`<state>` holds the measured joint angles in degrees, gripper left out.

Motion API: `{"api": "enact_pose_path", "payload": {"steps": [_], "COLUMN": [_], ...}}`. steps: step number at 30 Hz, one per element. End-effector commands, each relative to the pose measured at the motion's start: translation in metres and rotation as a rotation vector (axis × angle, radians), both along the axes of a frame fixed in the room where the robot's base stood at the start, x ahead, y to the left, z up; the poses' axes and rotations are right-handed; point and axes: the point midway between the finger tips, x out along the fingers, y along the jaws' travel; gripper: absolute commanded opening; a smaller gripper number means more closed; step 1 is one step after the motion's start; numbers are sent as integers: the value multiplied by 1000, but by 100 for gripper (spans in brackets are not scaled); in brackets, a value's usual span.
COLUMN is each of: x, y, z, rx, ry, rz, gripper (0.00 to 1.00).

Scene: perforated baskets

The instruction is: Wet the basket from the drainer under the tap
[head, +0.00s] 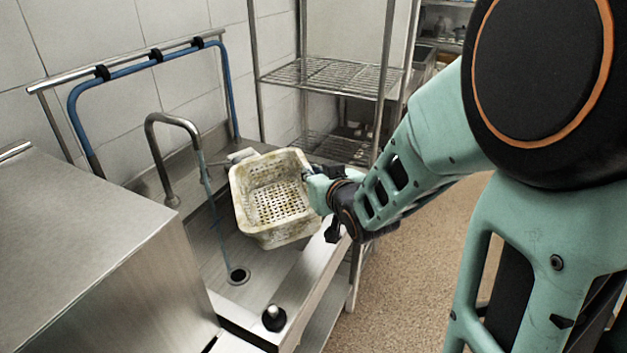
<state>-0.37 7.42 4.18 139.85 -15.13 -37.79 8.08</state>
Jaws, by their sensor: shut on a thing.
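A dirty cream perforated basket (240,205) hangs in the air over the right side of the sink, tilted with its open top toward the camera. My gripper (318,184) is shut on the basket's right rim; its fingertips are partly hidden. The tap (163,150) is a curved metal spout to the left of the basket. A thin bluish stream of water (213,205) runs from it down toward the drain (238,275). The stream passes just left of the basket and appears apart from it. The drainer is not clearly identifiable behind the basket.
The steel sink (275,285) has a raised front edge with a black knob-like object (274,317) near it. A steel cabinet (90,240) stands at left. A blue hose (120,72) runs along a wall rail. A wire shelf (335,76) stands behind. Floor at right is clear.

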Motion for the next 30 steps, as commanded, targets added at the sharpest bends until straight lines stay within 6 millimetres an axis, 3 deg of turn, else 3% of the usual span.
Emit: {"api": "enact_pose_path", "payload": {"steps": [30], "x": [46], "y": [77], "z": [-25], "rx": [1], "ry": [-2], "rz": [1], "gripper": [0]}}
